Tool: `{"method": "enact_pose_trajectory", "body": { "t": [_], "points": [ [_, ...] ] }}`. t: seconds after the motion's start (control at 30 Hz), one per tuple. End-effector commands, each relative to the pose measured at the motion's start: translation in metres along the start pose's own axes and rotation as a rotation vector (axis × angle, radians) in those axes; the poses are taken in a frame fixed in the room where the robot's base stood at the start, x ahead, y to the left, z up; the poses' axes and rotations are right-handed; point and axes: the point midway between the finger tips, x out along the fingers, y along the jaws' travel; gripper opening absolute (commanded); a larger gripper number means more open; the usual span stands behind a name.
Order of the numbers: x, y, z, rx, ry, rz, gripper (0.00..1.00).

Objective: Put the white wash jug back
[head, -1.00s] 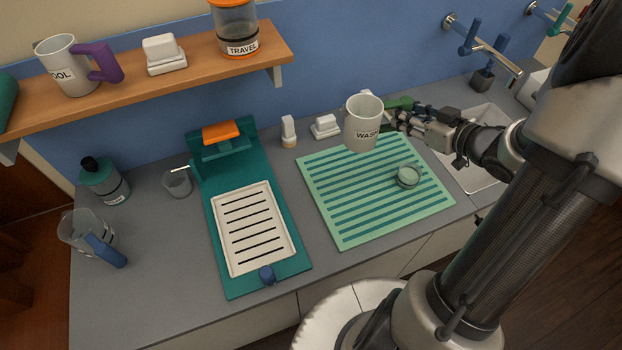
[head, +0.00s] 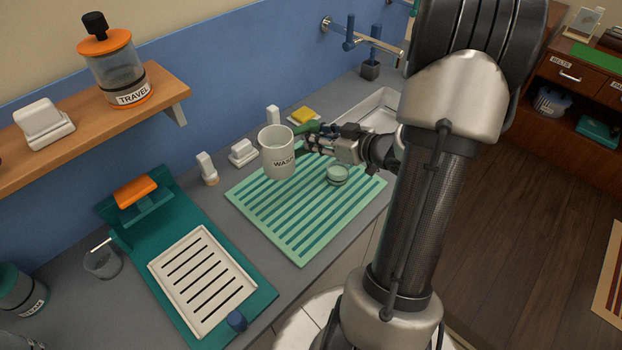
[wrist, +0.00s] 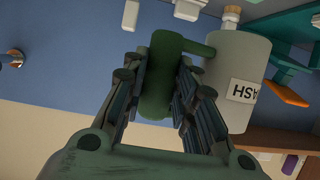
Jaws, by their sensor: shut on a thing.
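The white wash jug (head: 277,155), labelled WASH, is upright above the back left part of the green striped mat (head: 300,239) in the head view. I cannot tell how far above the mat its base is. My gripper (head: 308,140) is to its right, shut on the jug's green handle. In the wrist view the fingers of my gripper (wrist: 160,90) lie on both sides of the green handle (wrist: 163,70), and the white jug body (wrist: 238,75) shows to the right with its label.
A small round pale green item (head: 337,174) sits on the mat. White blocks (head: 243,152) stand behind it, near the wall. A teal stand with a slotted white tray (head: 205,283) is at left. The wooden shelf (head: 163,88) holds the TRAVEL container (head: 119,72). A sink (head: 368,112) is behind right.

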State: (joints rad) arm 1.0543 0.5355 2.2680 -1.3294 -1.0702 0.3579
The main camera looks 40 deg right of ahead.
Motion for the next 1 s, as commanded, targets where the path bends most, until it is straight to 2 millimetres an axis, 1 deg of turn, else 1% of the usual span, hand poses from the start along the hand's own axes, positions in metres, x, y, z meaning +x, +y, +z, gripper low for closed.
{"method": "enact_pose_trajectory", "body": {
  "t": [0.03,0.1,0.2,0.3,0.57,0.8,1.0],
  "points": [
    [0.007,0.0,0.017,0.004,0.002,-0.002,0.0],
    [0.014,0.0,0.033,0.004,0.001,-0.001,0.0],
    [0.023,0.0,0.055,0.003,0.001,-0.001,0.0],
    [0.029,0.0,0.07,0.002,0.003,0.0,0.0],
    [0.035,0.0,0.084,-0.001,0.003,0.0,0.0],
    [0.048,0.001,0.114,0.001,0.002,0.0,0.0],
    [0.048,0.001,0.114,-0.003,0.004,0.001,0.0]
  ]
}}
